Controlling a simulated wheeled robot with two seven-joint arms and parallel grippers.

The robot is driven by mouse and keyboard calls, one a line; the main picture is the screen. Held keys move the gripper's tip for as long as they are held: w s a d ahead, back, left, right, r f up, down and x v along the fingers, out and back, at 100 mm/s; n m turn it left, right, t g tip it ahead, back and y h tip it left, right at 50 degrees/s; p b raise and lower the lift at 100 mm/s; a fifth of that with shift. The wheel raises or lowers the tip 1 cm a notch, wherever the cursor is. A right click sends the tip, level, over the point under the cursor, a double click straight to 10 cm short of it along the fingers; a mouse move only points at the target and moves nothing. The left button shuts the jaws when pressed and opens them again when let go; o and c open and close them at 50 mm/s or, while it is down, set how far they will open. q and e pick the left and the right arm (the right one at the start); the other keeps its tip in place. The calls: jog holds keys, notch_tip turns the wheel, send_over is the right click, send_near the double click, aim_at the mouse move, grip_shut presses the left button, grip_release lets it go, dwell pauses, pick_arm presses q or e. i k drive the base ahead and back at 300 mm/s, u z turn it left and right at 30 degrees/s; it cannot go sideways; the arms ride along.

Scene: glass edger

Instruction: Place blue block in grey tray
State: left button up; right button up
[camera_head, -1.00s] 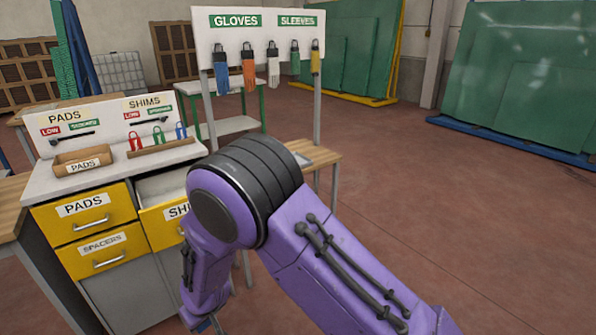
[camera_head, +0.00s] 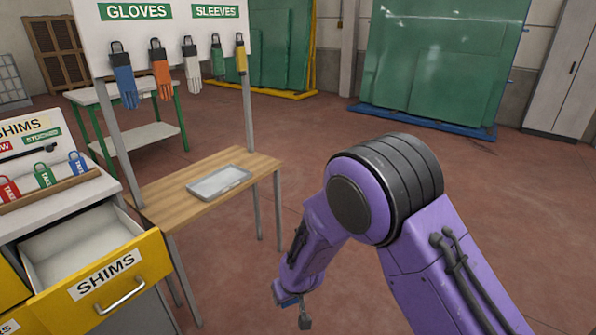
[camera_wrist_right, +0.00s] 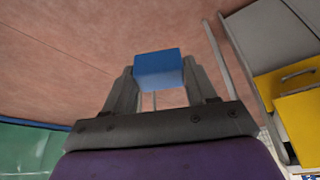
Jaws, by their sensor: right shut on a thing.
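The blue block (camera_wrist_right: 159,70) is between the two fingers of my right gripper (camera_wrist_right: 160,88) in the right wrist view, and the gripper is shut on it. In the head view my right gripper (camera_head: 294,301) hangs low at the bottom centre, over the floor, and a small bit of blue shows there. The grey tray (camera_head: 219,183) lies empty on a wooden table, behind and to the left of the gripper. Gripper and tray are well apart. My left gripper is in neither view.
The wooden table (camera_head: 165,205) stands under the GLOVES and SLEEVES board (camera_head: 172,45) with hanging gloves. An open yellow SHIMS drawer (camera_head: 108,275) juts out at the left. The red-brown floor (camera_head: 300,150) right of the table is clear.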

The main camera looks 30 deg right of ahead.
aim_at(220, 184)
jog(key=z, duration=0.65)
jog(key=i, duration=2.8)
jog(key=u, duration=1)
